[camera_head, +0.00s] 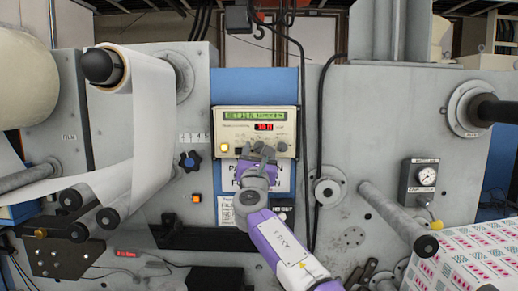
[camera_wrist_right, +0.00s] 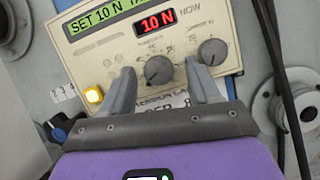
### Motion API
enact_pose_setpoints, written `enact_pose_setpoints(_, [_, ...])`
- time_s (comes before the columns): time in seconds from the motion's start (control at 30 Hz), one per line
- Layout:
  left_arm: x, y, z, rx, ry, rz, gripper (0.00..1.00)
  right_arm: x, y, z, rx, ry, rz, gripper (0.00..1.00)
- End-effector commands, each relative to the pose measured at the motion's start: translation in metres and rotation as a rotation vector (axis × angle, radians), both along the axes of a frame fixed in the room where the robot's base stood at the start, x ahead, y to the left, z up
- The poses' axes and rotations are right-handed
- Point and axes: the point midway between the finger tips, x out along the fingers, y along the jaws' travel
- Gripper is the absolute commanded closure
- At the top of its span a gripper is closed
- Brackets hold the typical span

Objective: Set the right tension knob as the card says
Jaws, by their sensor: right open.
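A red readout (camera_wrist_right: 156,22) shows 10 N beside "NOW". Two round grey knobs sit below: the left knob (camera_wrist_right: 158,70) and the right knob (camera_wrist_right: 212,52). My right gripper (camera_wrist_right: 160,82) is open, its fingertips on either side of the left knob; contact cannot be told. In the head view my right gripper (camera_head: 258,151) covers the panel's lower middle. A white card (camera_wrist_right: 170,104) below the panel is mostly hidden by the gripper.
A lit amber button (camera_wrist_right: 93,94) is at the panel's lower left.

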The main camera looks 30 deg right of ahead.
Motion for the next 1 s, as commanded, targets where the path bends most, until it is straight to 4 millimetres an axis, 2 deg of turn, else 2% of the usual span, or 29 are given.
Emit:
enact_pose_setpoints(0.2, [-0.0001, 0.0000, -0.0005, 0.000, 0.000, 0.000, 1.00, 0.0008, 0.0002, -0.0011, 0.000, 0.001, 0.001, 0.39])
enact_pose_setpoints(0.23, [-0.0001, 0.0000, -0.0005, 0.000, 0.000, 0.000, 1.00, 0.0007, 0.0002, -0.0011, 0.000, 0.001, 0.001, 0.42])
enact_pose_setpoints(0.5, [-0.0002, 0.0000, -0.0004, 0.000, 0.001, 0.000, 1.00, 0.0006, 0.0004, -0.0009, 0.000, 0.001, 0.001, 0.83])
enact_pose_setpoints(0.6, [-0.0002, -0.0001, -0.0004, 0.000, 0.001, 0.000, 1.00, 0.0005, 0.0003, -0.0008, 0.000, 0.001, 0.001, 0.95])
enact_pose_setpoints(1.0, [-0.0001, -0.0001, 0.0018, 0.000, 0.000, 0.000, 1.00, 0.0016, 0.0025, 0.0003, 0.093, -0.056, 0.003, 0.95])
